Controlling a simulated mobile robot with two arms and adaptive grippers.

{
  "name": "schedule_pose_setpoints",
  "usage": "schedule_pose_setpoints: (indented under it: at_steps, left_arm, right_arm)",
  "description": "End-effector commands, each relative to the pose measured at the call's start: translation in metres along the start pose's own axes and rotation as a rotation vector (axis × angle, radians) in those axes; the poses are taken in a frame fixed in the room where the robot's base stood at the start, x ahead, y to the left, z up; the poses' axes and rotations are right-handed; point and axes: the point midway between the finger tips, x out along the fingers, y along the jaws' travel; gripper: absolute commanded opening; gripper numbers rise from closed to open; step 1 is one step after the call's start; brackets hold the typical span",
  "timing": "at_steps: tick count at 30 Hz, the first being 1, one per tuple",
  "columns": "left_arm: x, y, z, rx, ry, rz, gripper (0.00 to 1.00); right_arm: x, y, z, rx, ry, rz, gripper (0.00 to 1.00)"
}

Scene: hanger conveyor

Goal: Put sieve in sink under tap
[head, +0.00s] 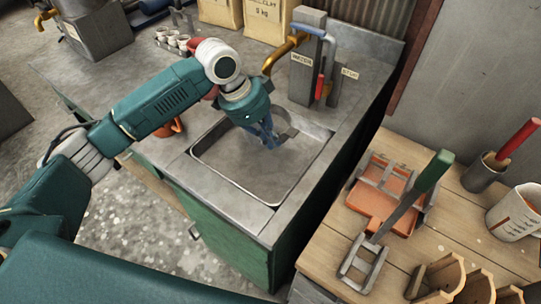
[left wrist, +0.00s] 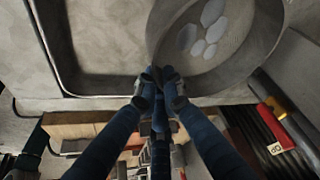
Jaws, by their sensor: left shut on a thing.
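The sieve is a round grey pan with a mesh floor; in the left wrist view the sieve (left wrist: 240,48) holds several pale oval pieces. My left gripper (left wrist: 162,84) is shut on its near rim. In the head view my left gripper (head: 270,141) points down over the sink (head: 240,180), and only a small grey part of the sieve (head: 283,120) shows beside the fingers. The tap (head: 284,52) is a brass spout at the back of the sink, behind the gripper. I cannot tell whether the sieve touches the sink floor. My right gripper is out of view.
A post with a blue pipe and red handle (head: 320,86) stands right of the tap. Small white cups (head: 172,40) and clay bags (head: 268,20) stand at the back. A wooden bench (head: 420,165) at right holds an orange tray and tools. The sink's front part is empty.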

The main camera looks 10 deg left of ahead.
Motion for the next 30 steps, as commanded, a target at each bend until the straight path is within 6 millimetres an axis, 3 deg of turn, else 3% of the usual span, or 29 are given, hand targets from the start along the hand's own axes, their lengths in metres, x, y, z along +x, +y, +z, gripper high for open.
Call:
schedule_pose_setpoints:
  at_steps: [3, 11, 18, 30]
  left_arm:
    - [0.022, 0.001, 0.009, -0.002, -0.001, 0.001, 0.0]
    - [0.042, 0.0, 0.017, -0.001, 0.002, -0.002, 0.0]
    - [0.073, 0.001, 0.029, -0.002, 0.001, 0.0, 0.0]
    - [0.08, 0.001, 0.032, 0.0, 0.002, -0.002, 0.0]
  right_arm:
    - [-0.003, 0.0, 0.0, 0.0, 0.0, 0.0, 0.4]
    - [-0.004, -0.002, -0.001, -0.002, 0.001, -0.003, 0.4]
    - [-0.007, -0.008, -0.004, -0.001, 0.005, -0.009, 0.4]
    - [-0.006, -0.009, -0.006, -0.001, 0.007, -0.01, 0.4]
